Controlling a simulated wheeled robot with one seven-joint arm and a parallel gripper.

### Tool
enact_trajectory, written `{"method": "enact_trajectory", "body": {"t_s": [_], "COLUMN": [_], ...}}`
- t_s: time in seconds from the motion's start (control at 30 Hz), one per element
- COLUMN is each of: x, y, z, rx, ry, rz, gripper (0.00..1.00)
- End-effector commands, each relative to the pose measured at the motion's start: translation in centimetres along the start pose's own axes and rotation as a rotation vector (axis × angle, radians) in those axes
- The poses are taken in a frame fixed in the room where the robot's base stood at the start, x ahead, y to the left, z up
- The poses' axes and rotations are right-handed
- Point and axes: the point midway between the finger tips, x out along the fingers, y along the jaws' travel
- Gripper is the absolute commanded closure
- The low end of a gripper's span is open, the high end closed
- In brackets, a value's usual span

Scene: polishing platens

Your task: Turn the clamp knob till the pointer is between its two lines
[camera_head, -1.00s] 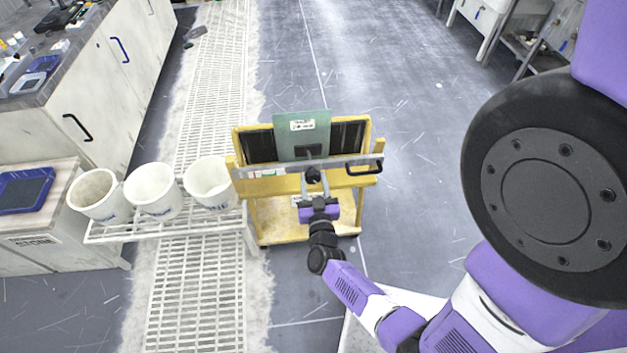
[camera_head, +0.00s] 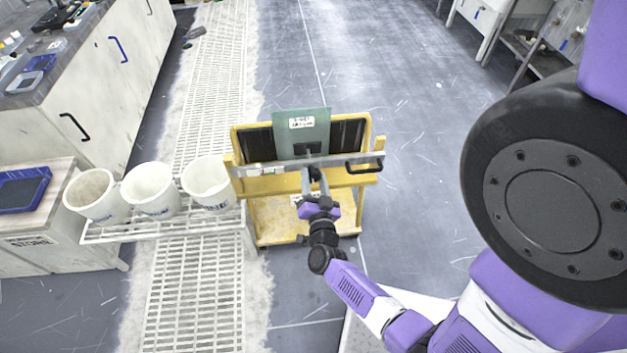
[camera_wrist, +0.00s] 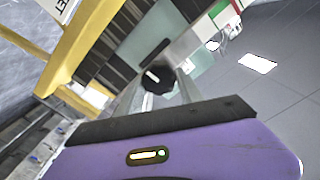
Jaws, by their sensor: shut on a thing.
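The black clamp knob (camera_wrist: 157,79) sits between my two fingertips in the wrist view, on the front of the yellow cart. My gripper (camera_head: 314,176) is shut on it; in the wrist view the grey fingers (camera_wrist: 160,88) lie on either side of the knob. A white, green and red strip (camera_wrist: 201,42) shows beyond the knob in the wrist view. I cannot make out the pointer or its two lines clearly in either view.
The yellow cart (camera_head: 275,216) carries a green plate (camera_head: 313,126) between dark slotted panels, with a grey rail and black handle (camera_head: 364,166) in front. White buckets (camera_head: 150,187) stand on a rack to the left. Floor right of the cart is clear.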

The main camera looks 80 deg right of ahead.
Motion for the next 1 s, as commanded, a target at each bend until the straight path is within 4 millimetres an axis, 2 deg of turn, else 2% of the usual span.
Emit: {"method": "enact_trajectory", "body": {"t_s": [0.4, 0.9, 0.93, 1.0], "x": [0.01, 0.02, 0.02, 0.02], "y": [0.14, 0.15, 0.15, 0.14], "z": [-0.03, -0.08, -0.08, -0.07], "rx": [0.176, 0.194, 0.194, 0.194], "ry": [0.002, 0.002, 0.002, 0.002], "rz": [0.001, 0.001, 0.001, 0.001], "gripper": [0.97, 0.97, 0.53, 0.39]}}
